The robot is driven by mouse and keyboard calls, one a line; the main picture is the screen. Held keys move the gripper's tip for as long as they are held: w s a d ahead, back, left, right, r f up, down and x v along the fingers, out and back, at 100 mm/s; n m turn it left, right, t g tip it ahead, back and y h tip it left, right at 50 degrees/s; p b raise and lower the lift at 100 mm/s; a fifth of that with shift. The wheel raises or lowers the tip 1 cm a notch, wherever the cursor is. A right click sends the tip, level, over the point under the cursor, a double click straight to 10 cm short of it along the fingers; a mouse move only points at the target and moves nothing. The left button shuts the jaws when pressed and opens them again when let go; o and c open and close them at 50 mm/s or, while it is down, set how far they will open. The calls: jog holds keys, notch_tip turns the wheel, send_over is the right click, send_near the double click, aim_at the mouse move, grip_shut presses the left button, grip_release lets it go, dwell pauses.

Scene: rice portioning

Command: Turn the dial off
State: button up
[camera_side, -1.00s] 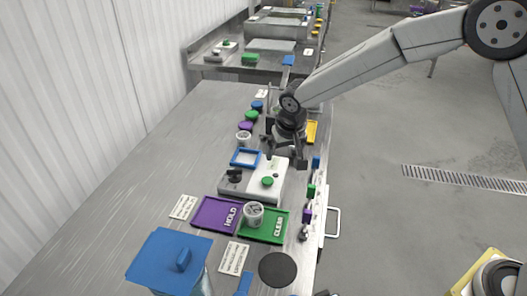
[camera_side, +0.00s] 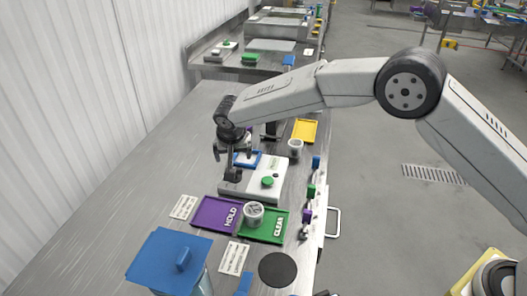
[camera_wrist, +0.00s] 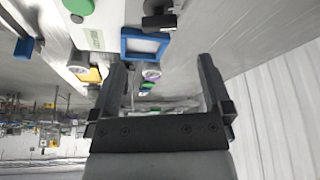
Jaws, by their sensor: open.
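The white machine (camera_side: 272,178) stands on the bench with a green button (camera_side: 268,181) on its right part. The black dial (camera_side: 231,175) is on its left part, partly hidden by my gripper; its setting cannot be read. In the wrist view the dial (camera_wrist: 159,14) shows at the top edge, beyond the fingertips. My gripper (camera_side: 233,157) is open and empty, pointing down just above the dial; whether it touches the dial is unclear. In the wrist view the two fingers (camera_wrist: 160,62) stand wide apart with nothing between them.
A blue square frame (camera_side: 256,160) is just behind the dial. A purple HOLD tray (camera_side: 207,213) and a green CLEAR tray (camera_side: 272,232) with a cup (camera_side: 254,213) lie in front. Another cup (camera_side: 295,148) stands by the yellow tray (camera_side: 304,130).

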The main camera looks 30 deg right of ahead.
jog(key=shift+x, duration=3.8)
jog(key=c, duration=1.2)
jog(key=shift+c, duration=0.2)
